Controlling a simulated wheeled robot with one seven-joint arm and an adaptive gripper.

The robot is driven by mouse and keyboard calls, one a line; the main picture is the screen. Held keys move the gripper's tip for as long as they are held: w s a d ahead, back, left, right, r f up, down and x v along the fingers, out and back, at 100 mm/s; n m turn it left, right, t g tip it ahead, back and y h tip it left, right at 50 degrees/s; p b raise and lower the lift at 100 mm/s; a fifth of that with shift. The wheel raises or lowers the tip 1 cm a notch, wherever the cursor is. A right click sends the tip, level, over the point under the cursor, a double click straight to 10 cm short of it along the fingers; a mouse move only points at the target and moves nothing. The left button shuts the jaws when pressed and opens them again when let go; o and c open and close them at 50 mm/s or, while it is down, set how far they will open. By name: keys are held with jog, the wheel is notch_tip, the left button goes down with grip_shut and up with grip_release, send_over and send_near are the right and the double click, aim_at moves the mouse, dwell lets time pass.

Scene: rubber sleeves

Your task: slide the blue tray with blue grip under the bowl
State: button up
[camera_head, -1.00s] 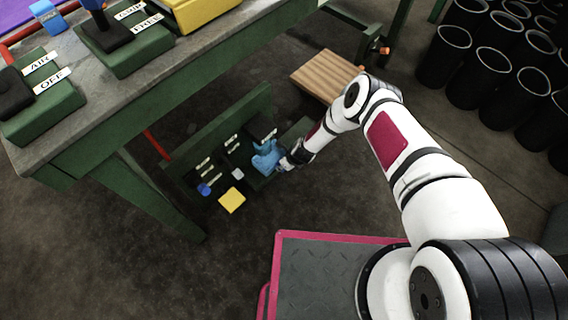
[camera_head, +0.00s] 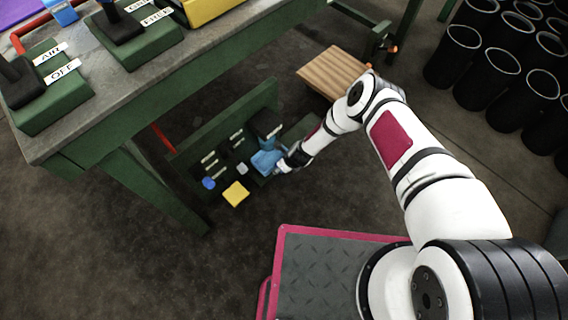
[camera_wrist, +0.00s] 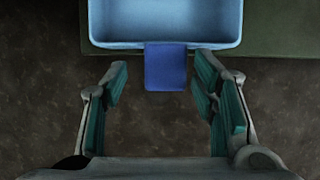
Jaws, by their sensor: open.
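The blue tray (camera_head: 266,161) is small in the head view, on the low green rack on the floor. In the wrist view the light-blue tray (camera_wrist: 165,22) fills the top middle, and its darker blue grip (camera_wrist: 165,68) points toward me. My gripper (camera_wrist: 162,75) is open, one finger on each side of the grip, with a gap visible on both sides. In the head view my gripper (camera_head: 287,163) is at the tray's right side. A dark rounded thing (camera_head: 264,123) stands just behind the tray; I cannot tell whether it is the bowl.
The green rack's back panel (camera_head: 225,121) rises behind the tray. A yellow square (camera_head: 236,194) and a blue knob (camera_head: 208,183) are at its front left. The workbench (camera_head: 175,75) stands at upper left, a wooden block (camera_head: 332,70) behind my arm, black sleeves (camera_head: 500,65) at upper right.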

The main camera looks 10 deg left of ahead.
jog(key=v, duration=1.2)
jog(key=shift+a, duration=0.1)
